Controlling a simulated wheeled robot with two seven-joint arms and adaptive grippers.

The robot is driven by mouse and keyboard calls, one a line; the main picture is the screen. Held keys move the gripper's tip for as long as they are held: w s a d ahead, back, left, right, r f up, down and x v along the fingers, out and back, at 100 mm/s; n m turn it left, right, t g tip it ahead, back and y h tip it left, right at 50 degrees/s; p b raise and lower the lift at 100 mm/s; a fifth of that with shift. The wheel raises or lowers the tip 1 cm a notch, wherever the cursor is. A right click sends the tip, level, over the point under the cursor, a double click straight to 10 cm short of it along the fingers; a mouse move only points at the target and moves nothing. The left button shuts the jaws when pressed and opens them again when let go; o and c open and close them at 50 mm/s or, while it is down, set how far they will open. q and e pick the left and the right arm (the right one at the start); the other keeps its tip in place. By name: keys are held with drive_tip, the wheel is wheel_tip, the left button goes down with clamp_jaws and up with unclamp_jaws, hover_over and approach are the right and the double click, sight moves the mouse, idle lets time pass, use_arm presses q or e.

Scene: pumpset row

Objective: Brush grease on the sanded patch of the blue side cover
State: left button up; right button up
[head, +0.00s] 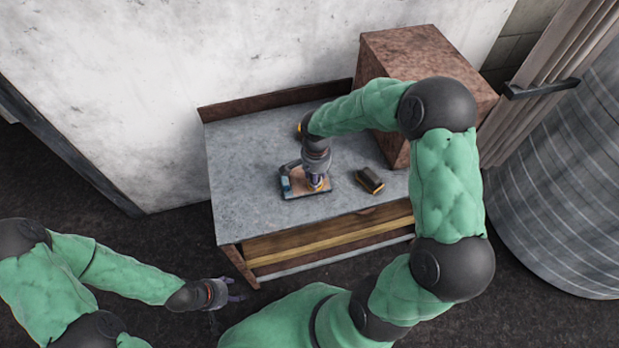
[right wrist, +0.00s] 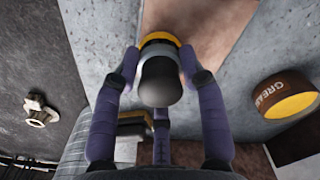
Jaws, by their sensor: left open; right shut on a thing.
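My right gripper (head: 317,180) is low over a tan-topped plate (head: 297,192) on the bench. A small blue part (head: 285,184) shows at its left edge; I cannot tell if this is the side cover. In the right wrist view, the purple fingers (right wrist: 160,68) are shut on a dark, round-ended handle with a yellow band (right wrist: 160,88), seemingly the brush. Its bristles and any contact with the tan surface (right wrist: 187,22) are hidden. A brown tin marked GREASE (right wrist: 284,95) stands apart at the right. My left gripper (head: 228,292) is open and empty, low in front of the bench.
A black and yellow block (head: 369,180) lies on the grey bench top (head: 243,165), right of the plate. A rusty box (head: 420,52) stands at the back right, partly behind my right arm. The bench's left part is clear. A ribbed grey tank (head: 565,190) stands farther right.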

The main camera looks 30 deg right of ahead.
drive_tip(key=shift+w+d, duration=0.2)
drive_tip(key=shift+w, duration=0.5)
drive_tip(key=shift+w+d, duration=0.25)
drive_tip(key=shift+w, duration=0.5)
drive_tip(key=shift+w+d, duration=0.2)
drive_tip(key=shift+w, duration=0.5)
drive_tip(key=shift+w, duration=0.1)
drive_tip(key=shift+w+d, duration=0.1)
drive_tip(key=shift+w, duration=0.25)
drive_tip(key=shift+s+a, duration=0.2)
drive_tip(key=shift+s, duration=0.55)
drive_tip(key=shift+s+a, duration=0.25)
drive_tip(key=shift+s, duration=0.5)
drive_tip(key=shift+s+a, duration=0.2)
drive_tip(key=shift+s, duration=0.55)
drive_tip(key=shift+b, duration=0.3)
